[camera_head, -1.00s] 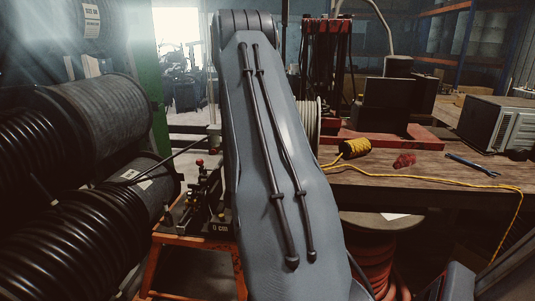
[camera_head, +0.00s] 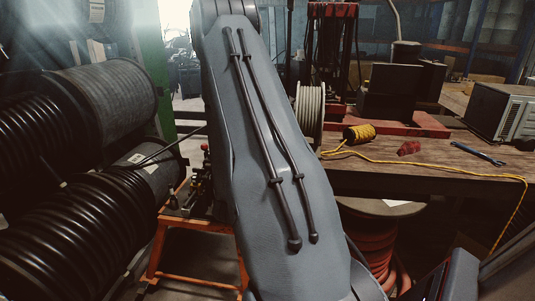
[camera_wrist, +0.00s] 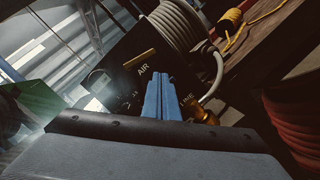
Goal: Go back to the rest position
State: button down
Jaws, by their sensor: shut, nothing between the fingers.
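My gripper shows in the wrist view as two blue-grey fingers (camera_wrist: 161,98) lying side by side with no gap. Nothing shows between them. Behind the fingers is a dark panel with a gauge and the word AIR (camera_wrist: 143,70). In the head view my own grey arm fills the middle of the picture, and the gripper itself is hidden there.
Large black hose reels (camera_head: 70,200) stand close on the left. An orange stand (camera_head: 165,245) is behind my arm. On the right, a wooden bench (camera_head: 430,180) holds a yellow rope (camera_head: 360,133), a red rag (camera_head: 409,148), a wrench (camera_head: 478,153) and a grey box (camera_head: 500,112). A pale hose reel (camera_head: 309,110) is beside it.

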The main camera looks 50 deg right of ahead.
jog(key=shift+w, duration=0.1)
dwell(0.3)
jog(key=w+a+f+m+t+y, duration=0.35)
jog(key=w+a+y, duration=0.5)
jog(key=a, duration=0.35)
jog(key=a+f+m+g+y, duration=0.25)
jog(key=a+y, duration=0.35)
jog(key=a, duration=0.7)
jog(key=s+a+m+g+y, duration=0.4)
jog(key=s+a+m+g, duration=0.2)
jog(key=s+a, duration=1)
jog(key=shift+s+g+b, duration=0.4)
jog(key=shift+s+g, duration=0.1)
jog(key=shift+s, duration=0.7)
jog(key=shift+a+r, duration=0.1)
jog(key=shift+a, duration=0.15)
